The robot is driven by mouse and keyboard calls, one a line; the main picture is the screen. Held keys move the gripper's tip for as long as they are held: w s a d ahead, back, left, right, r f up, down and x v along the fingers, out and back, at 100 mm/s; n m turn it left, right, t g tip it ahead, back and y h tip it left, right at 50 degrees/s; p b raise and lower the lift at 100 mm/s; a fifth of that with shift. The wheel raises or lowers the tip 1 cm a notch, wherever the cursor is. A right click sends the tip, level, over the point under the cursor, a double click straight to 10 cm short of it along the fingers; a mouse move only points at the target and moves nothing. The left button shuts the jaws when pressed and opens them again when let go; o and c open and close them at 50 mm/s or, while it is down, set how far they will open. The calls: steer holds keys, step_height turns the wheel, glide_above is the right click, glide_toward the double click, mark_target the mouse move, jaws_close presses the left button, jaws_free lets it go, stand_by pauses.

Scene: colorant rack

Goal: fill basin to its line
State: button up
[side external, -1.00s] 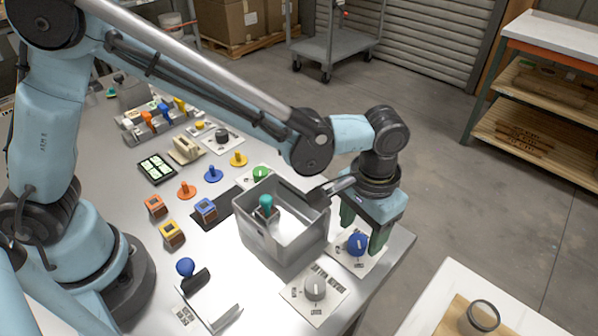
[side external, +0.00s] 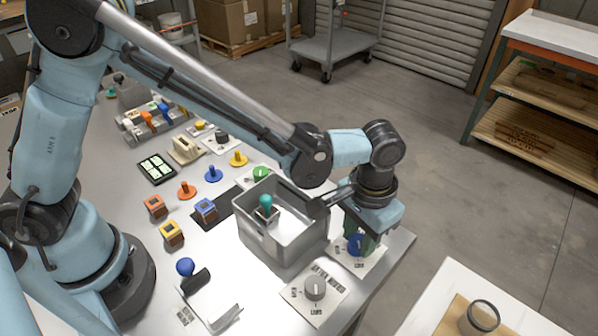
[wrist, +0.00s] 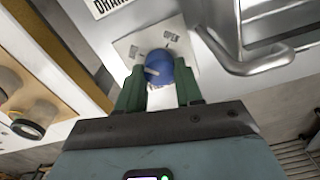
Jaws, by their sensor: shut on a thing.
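The grey metal basin (side external: 265,243) stands near the table's right edge. A teal-topped piece (side external: 266,201) is inside it; I cannot make out a fill line or a water level. A metal spout (side external: 325,198) reaches over the basin's right rim and shows beside my gripper in the wrist view (wrist: 250,62). The blue knob (wrist: 160,72) sits on a pale plate (wrist: 125,47) marked OPEN, right of the basin. My gripper (wrist: 160,90) is shut on the blue knob, with a green finger on either side. In the side view the fingers (side external: 361,240) partly hide the knob (side external: 354,246).
A grey knob (side external: 315,288) on a labelled plate is in front of the basin. A second table (side external: 430,310) with a round lens is at front right.

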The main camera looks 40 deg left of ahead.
mark_target(360, 240)
steer(key=shift+m, duration=1.9)
steer(key=o, duration=1)
steer(key=shift+o, duration=0.2)
step_height(360, 240, up, 12)
